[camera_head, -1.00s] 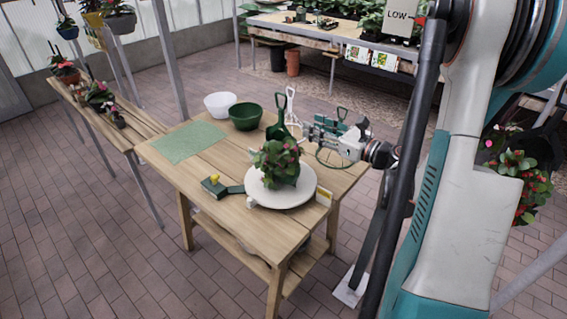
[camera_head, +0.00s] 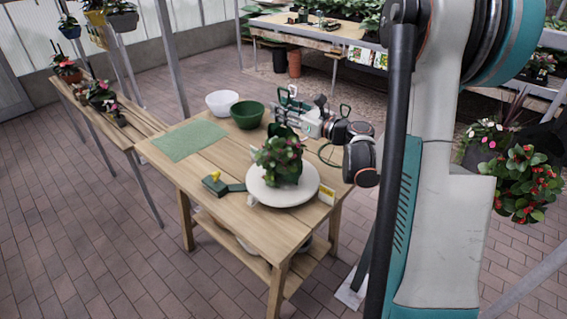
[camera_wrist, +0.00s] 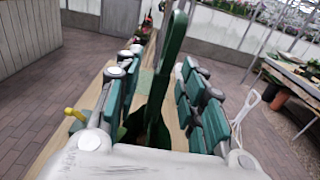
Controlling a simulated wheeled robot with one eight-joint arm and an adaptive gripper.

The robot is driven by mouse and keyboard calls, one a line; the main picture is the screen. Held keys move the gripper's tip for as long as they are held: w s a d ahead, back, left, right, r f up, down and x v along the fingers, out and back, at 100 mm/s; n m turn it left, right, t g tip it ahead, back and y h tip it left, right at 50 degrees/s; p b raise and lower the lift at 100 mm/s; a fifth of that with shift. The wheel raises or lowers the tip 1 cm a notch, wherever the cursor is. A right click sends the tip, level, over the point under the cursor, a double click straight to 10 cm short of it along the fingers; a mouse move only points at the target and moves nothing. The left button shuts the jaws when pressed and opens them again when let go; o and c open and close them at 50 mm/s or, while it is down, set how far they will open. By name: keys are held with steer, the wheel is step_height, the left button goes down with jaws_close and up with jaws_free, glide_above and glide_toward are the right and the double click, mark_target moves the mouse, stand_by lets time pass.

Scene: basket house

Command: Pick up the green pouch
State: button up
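My gripper (camera_head: 292,112) is over the back right of the wooden table, behind the potted plant. In the wrist view its two padded fingers (camera_wrist: 162,95) are spread apart. A dark green upright thing with a narrow handle (camera_wrist: 158,100) stands between them, with gaps visible beside it. I cannot tell whether this is the pouch or a garden tool standing in it. In the head view a dark green body (camera_head: 282,131) shows below the gripper, partly hidden by the plant and gripper.
The flowering plant (camera_head: 279,158) stands on a round white board (camera_head: 300,193). A white bowl (camera_head: 221,102), green bowl (camera_head: 246,115), green mat (camera_head: 188,140) and green tool with yellow knob (camera_head: 213,184) share the table (camera_head: 236,222). A white-handled tool (camera_wrist: 245,108) is right of the fingers.

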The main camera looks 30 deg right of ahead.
steer(key=shift+w, duration=0.15)
jaws_close()
steer(key=shift+r, duration=0.1)
